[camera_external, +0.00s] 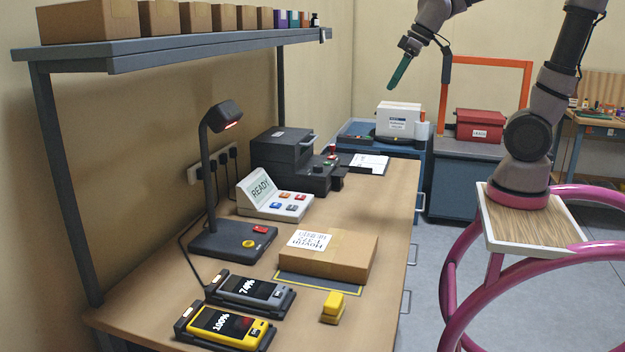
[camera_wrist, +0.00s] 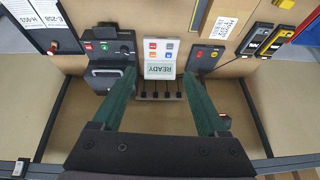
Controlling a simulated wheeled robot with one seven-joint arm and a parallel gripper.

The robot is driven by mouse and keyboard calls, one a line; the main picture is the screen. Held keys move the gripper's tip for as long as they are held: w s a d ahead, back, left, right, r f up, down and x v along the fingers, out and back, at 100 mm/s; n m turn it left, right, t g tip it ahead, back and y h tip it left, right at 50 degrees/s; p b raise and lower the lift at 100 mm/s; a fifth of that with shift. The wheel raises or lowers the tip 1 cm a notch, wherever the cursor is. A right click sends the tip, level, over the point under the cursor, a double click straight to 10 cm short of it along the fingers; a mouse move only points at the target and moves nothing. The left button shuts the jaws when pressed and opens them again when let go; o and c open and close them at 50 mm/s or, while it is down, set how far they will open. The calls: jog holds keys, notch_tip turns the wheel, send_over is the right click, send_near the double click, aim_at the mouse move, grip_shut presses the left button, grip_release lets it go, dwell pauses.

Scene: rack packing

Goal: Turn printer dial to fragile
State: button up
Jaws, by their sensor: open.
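The dial's setting and any "fragile" marking are too small to read.
A console reading READY (camera_external: 263,188) stands beside the printer, with a desk lamp (camera_external: 222,118) nearer. A taped carton (camera_external: 345,257) and two handheld scanners (camera_external: 225,325) are nearer on the bench. A shelf (camera_external: 180,45) overhangs the back.

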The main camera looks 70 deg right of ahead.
jog(key=w+d+f+n+g, duration=0.1)
jog(key=w+d+f+n, duration=0.1)
jog(key=w+d+f, duration=0.3)
jog(key=w+d+f+n+g, duration=0.1)
jog(key=w+d+f+n, duration=0.15)
jog(key=w, duration=0.55)
jog(key=n+y, duration=0.2)
jog(key=n, duration=0.1)
send_near(318, 165)
jog(key=shift+m, duration=0.25)
jog(key=x, duration=0.8)
jog(key=shift+w+f, duration=0.1)
jog(key=shift+f, duration=0.25)
grip_shut()
